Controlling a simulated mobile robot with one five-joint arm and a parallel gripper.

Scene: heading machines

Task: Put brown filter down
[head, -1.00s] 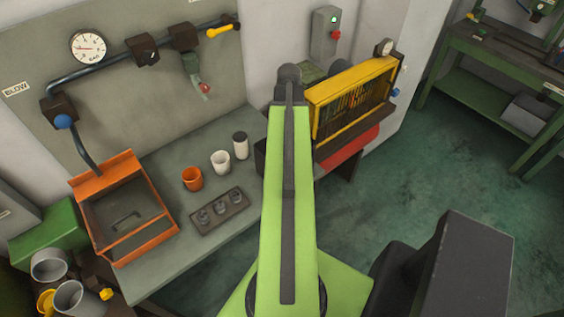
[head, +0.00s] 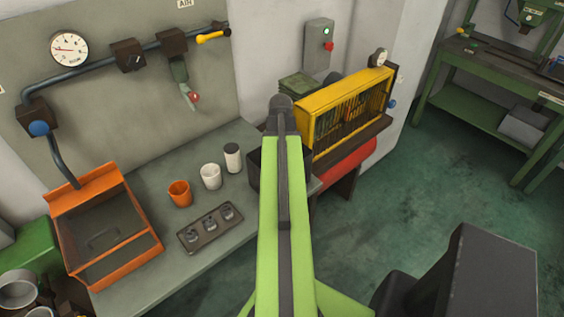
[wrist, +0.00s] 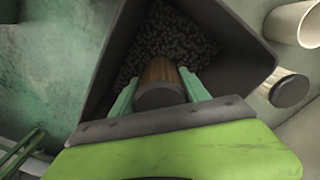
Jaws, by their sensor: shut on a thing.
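In the wrist view the brown filter (wrist: 160,71) is a short ribbed brown cylinder with a dark cap facing the camera. My gripper (wrist: 160,82) is shut on it, one pale green finger on each side. The filter is over the opening of a dark bin (wrist: 235,62) that has dark granules inside. Whether the filter touches the granules I cannot tell. In the head view the bin (head: 255,172) stands at the bench's right end, partly behind my arm. My gripper and the filter are hidden there.
Left of the bin on the bench (head: 140,178) are a black-topped white cylinder (head: 232,160), a white cup (head: 210,177), an orange cup (head: 179,193) and a dark tray (head: 190,238). An orange box (head: 152,248) stands further left. A yellow-framed rack (head: 349,117) is right of the bin.

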